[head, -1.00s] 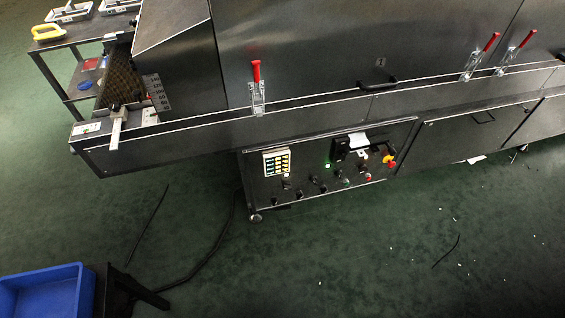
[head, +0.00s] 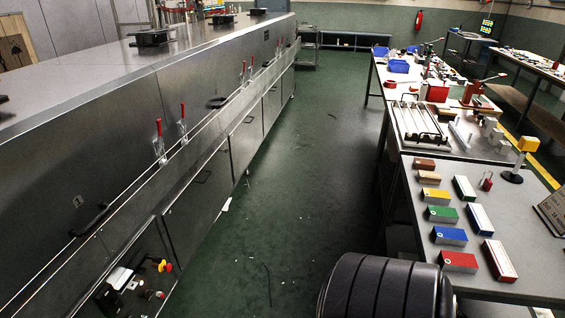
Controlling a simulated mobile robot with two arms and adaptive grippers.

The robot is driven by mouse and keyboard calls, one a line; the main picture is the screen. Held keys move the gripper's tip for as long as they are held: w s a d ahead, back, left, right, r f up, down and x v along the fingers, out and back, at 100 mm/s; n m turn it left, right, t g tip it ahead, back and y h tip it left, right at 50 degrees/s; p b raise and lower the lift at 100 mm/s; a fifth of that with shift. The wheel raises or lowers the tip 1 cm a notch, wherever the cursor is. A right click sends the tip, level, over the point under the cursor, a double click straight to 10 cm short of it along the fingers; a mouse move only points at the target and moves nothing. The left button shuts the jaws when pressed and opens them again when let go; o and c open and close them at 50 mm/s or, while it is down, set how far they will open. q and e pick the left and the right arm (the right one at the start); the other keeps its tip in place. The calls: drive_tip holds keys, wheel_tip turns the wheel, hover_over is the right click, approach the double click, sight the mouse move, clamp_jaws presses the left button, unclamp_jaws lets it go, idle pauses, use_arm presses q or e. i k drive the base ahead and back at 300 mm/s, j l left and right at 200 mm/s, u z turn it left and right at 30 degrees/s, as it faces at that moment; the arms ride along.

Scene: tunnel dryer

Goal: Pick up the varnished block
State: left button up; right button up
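Several coloured blocks lie in rows on the near right table (head: 512,262). They include a brown-red block (head: 424,165), a tan wood-coloured block (head: 429,178), a yellow block (head: 436,195), a green block (head: 441,214), a blue block (head: 449,236) and a red block (head: 459,262). Longer blocks with white sides lie to their right, such as a blue-topped one (head: 480,219) and a red-topped one (head: 499,261). I cannot tell which block is varnished. Neither gripper is in view.
The long steel dryer (head: 110,130) with red-handled clamps runs along the left. A yellow-headed stand (head: 528,146) is on the near table.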

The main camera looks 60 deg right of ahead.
sight(423, 177)
drive_tip(key=z, duration=3.05)
drive_tip(key=i+z, duration=0.1)
drive_tip(key=z, duration=0.25)
drive_tip(key=j+z, duration=0.1)
drive_tip(key=z, duration=0.2)
drive_tip(key=i+j+z, duration=0.1)
drive_tip(key=z, duration=0.25)
